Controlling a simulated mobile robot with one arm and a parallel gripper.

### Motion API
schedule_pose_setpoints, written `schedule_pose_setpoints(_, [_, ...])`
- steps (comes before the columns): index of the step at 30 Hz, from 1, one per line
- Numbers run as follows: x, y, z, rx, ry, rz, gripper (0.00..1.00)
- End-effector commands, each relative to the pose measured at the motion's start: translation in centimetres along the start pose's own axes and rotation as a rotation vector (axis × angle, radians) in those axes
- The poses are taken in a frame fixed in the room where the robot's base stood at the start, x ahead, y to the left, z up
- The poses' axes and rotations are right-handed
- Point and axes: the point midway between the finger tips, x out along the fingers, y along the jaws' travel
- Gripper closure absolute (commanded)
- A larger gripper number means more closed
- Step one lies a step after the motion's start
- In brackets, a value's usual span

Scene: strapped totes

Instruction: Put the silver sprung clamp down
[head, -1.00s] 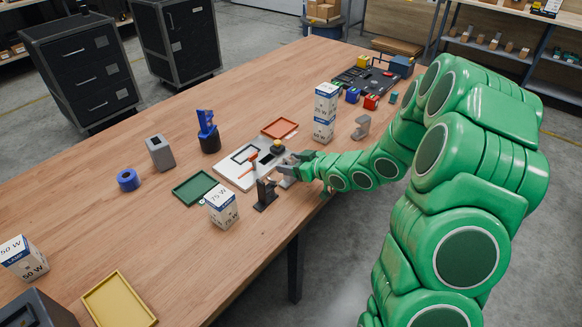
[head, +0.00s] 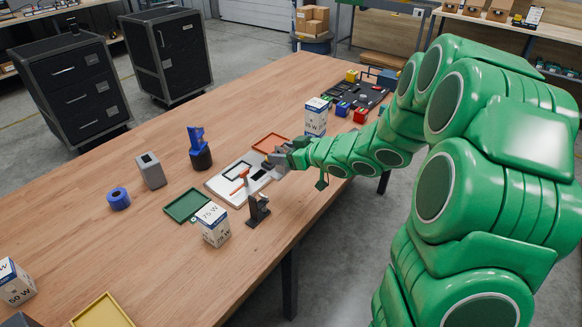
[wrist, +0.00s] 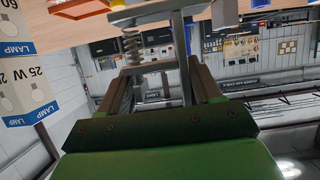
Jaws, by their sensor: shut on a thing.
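My gripper (head: 283,156) is over the table's right side, at the far right end of the white board (head: 216,186). Its fingers (wrist: 165,80) are shut on the silver sprung clamp (wrist: 185,60), whose grey bars and coil spring (wrist: 132,45) show in the wrist view. In the head view the clamp is hard to tell from the grey fingers. Whether it touches the table or board cannot be told.
A black stand (head: 257,211) and a lamp box (head: 212,225) are in front of the board. A red tray (head: 270,143) and another lamp box (head: 315,117) are behind it. A green tray (head: 187,205) is left. Bare wood lies left (head: 110,235).

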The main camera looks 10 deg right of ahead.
Motion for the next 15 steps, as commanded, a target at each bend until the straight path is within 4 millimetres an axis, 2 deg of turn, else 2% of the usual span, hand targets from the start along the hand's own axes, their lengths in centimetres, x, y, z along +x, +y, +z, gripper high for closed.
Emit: schedule_pose_setpoints(15, [-8.0, 1.4, 0.3, -0.006, 0.003, 0.007, 0.75])
